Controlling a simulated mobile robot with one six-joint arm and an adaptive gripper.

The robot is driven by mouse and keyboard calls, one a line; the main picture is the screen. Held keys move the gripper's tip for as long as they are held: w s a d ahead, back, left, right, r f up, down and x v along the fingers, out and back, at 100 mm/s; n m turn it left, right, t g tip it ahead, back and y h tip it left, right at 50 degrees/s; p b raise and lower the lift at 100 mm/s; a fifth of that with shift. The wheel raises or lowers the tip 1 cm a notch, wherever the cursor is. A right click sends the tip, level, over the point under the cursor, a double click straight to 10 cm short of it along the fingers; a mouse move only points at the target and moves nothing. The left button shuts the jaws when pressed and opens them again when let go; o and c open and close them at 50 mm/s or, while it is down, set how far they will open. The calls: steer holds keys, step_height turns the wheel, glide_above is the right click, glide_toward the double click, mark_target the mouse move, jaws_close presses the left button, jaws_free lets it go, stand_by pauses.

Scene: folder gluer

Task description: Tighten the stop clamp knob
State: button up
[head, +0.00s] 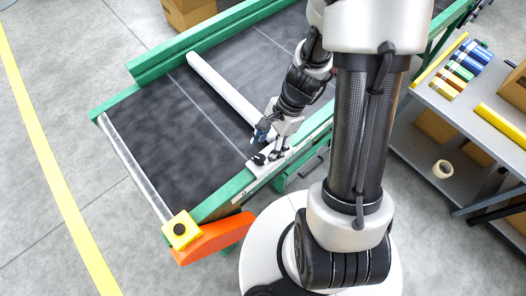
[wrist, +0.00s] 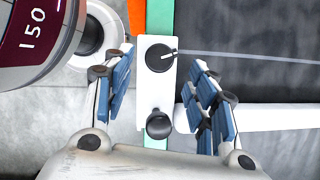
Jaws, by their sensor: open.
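A white plate (wrist: 150,92) lies on the green side rail and carries two black parts. One is a round black knob (wrist: 160,57) with a white pointer aimed right and slightly up; the other is a rounded black knob (wrist: 158,125) nearer my wrist. I cannot tell which is the stop clamp knob. A white stop bar (head: 222,87) crosses the dark belt from this plate. My gripper (wrist: 163,62) is open, its blue-padded fingers on either side of the plate with the pointer knob between them, apparently not touching. In the head view my gripper (head: 268,148) partly hides the plate (head: 275,172).
The conveyor belt (head: 160,130) has green rails (head: 235,190). A yellow block with a black button (head: 181,229) and an orange part (head: 215,238) sit at its near corner. A shelf (head: 440,115) with tape rolls stands right. Floor on the left is clear.

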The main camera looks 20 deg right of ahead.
steer(key=v, duration=0.7)
steer(key=shift+r, duration=0.25)
steer(key=shift+d, duration=0.15)
steer(key=s+a+r+n+t+h, duration=0.2)
steer(key=s+r+n, duration=0.3)
steer(key=r+n, duration=0.3)
steer(key=s+a+r+n+t+h, duration=0.2)
steer(key=s+r+n, duration=0.3)
steer(key=r+n, duration=0.3)
step_height(320, 180, up, 2)
steer(key=shift+a+t, duration=0.6)
steer(key=shift+a, duration=0.1)
steer(key=shift+w, duration=0.1)
stand_by(0.6)
